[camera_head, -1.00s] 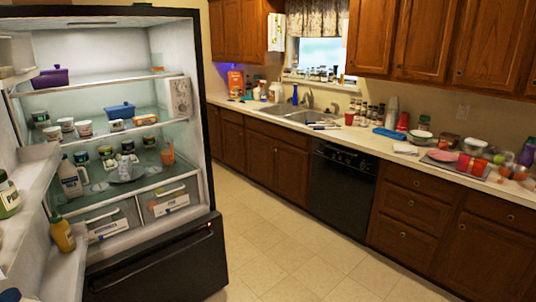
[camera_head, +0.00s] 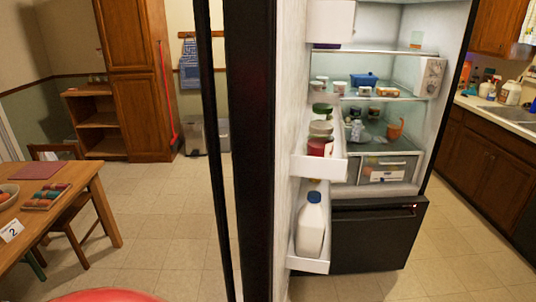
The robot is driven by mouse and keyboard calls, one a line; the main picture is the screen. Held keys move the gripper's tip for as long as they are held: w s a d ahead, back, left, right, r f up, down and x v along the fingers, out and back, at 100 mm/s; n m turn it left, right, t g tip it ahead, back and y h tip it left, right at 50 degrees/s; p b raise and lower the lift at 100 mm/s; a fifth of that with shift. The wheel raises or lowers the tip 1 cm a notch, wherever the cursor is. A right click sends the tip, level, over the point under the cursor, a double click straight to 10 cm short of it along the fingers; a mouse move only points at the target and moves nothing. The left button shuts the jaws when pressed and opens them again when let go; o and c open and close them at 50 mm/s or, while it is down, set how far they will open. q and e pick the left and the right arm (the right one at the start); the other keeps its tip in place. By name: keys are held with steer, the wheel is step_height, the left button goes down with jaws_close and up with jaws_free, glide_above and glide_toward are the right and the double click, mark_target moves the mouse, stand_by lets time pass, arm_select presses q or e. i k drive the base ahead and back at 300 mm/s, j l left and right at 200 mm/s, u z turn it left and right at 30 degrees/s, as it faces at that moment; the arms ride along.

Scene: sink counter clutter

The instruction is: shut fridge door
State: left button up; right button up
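The fridge (camera_head: 375,236) stands right of centre with its shelves lit and in view. Its door (camera_head: 252,150) is open and swung toward me, seen nearly edge-on as a dark vertical slab with a pale inner side. A long thin dark handle (camera_head: 213,150) runs along the door's outer side, to the left. The door's inner shelves (camera_head: 318,168) hold jars and a white milk jug with a dark blue cap (camera_head: 312,228). Neither of my grippers shows in view.
A wooden table (camera_head: 90,212) with a chair stands at the left. A tall wooden cabinet (camera_head: 138,80) and bins (camera_head: 195,137) are at the back. The sink counter (camera_head: 500,112) is at the far right. Tiled floor (camera_head: 165,220) left of the door is clear. A red rounded thing (camera_head: 105,296) shows at the bottom edge.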

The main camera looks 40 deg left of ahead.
mark_target(268, 45)
steer(key=k+j+u, duration=0.25)
steer(key=j, duration=0.5)
steer(key=j+u, duration=0.2)
steer(key=j, duration=0.6)
steer(key=k+j+z, duration=0.1)
steer(key=z, duration=0.25)
steer(key=k+z, duration=0.2)
steer(key=z, duration=0.15)
